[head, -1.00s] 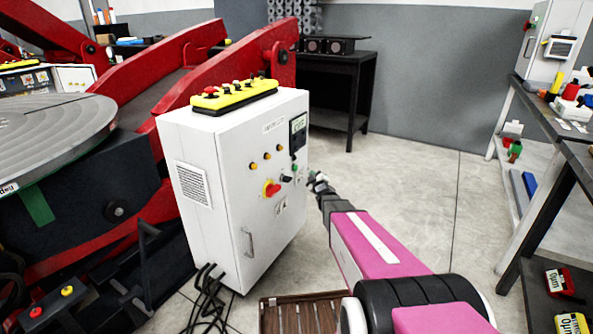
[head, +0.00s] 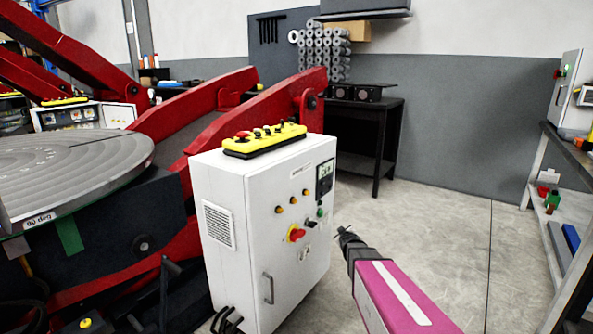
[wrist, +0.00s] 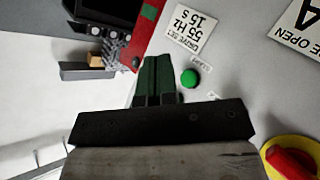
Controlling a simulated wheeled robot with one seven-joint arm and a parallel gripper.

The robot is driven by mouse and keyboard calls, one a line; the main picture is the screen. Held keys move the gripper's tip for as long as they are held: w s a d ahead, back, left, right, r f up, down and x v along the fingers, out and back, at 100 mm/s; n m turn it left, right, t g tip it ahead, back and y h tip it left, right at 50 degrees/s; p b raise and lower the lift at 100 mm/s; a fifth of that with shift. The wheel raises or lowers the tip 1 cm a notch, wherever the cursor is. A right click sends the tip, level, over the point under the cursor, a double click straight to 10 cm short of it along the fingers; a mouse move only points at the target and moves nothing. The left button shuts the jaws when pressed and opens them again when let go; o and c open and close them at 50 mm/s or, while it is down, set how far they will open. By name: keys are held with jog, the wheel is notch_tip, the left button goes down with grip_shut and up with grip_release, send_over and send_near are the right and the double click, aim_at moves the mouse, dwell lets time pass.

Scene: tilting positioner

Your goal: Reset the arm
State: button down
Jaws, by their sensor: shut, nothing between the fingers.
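My gripper (head: 345,233) is at the end of my pink arm, just right of the white control cabinet (head: 225,270) in the head view. Its dark green fingers (wrist: 158,75) are shut and empty in the wrist view. They point along the cabinet's front panel, beside a green button (wrist: 190,78) and a label reading 55 Hz, 15 s. A gap shows between gripper and panel in the head view. The panel also carries a red rotary switch on yellow (head: 296,234), which shows at the wrist view's lower right (wrist: 290,160), plus a small display (head: 325,170) and orange buttons.
A yellow pendant (head: 265,139) lies on the cabinet. The red-armed positioner with its round grey table (head: 70,170) stands at left. A black table (head: 375,135) stands behind; a workbench (head: 570,150) is at right. Open concrete floor (head: 440,220) lies between cabinet and workbench.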

jog(key=s+a+m+g, duration=0.1)
jog(key=s+m+g, duration=0.2)
jog(key=s+g, duration=0.4)
jog(key=s+a+f+m+g, duration=0.1)
jog(key=s+m+g, duration=0.3)
jog(key=s, duration=1.9)
jog(key=a+g, duration=0.1)
jog(key=g, duration=0.2)
jog(key=shift+a+f, duration=0.15)
